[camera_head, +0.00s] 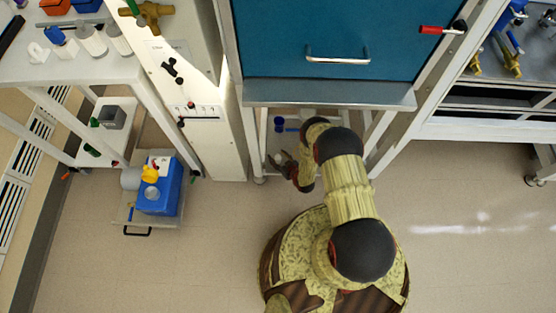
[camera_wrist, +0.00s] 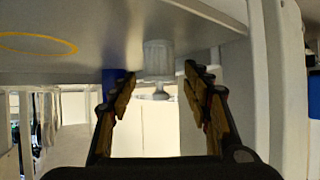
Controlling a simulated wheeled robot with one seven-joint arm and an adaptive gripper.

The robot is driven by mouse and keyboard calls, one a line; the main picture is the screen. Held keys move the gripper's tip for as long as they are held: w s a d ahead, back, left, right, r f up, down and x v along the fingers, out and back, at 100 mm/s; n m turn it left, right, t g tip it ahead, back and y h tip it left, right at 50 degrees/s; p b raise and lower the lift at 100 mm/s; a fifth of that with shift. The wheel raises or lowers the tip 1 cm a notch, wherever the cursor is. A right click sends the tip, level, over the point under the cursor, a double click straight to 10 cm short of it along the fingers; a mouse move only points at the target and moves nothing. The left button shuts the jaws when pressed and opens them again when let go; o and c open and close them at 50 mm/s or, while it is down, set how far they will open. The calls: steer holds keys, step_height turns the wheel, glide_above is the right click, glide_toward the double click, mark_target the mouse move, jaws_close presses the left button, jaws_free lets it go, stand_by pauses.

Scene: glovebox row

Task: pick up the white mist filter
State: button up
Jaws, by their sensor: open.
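The white mist filter (camera_wrist: 158,60) shows in the wrist view as a pale ribbed cylinder with a narrower stem and a round end below. It appears against the grey shelf surface (camera_wrist: 100,55), in line with the gap between my fingers. My gripper (camera_wrist: 160,75) is open, one finger on each side of the filter in the picture, with visible gaps. I cannot tell whether the fingertips reach its depth. In the head view my gripper (camera_head: 283,162) is low under the blue-fronted cabinet, by a small pale thing that is probably the filter.
A blue object (camera_wrist: 112,77) is behind the left finger in the wrist view; a small blue item (camera_head: 279,124) shows under the cabinet (camera_head: 330,95). A white upright (camera_wrist: 275,80) stands right. A blue box (camera_head: 160,190) sits on a low cart at left. Floor at right is clear.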

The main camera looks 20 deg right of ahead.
steer(key=shift+c, duration=0.6)
steer(key=c, duration=0.9)
steer(key=shift+r, duration=0.15)
steer(key=shift+c, duration=0.2)
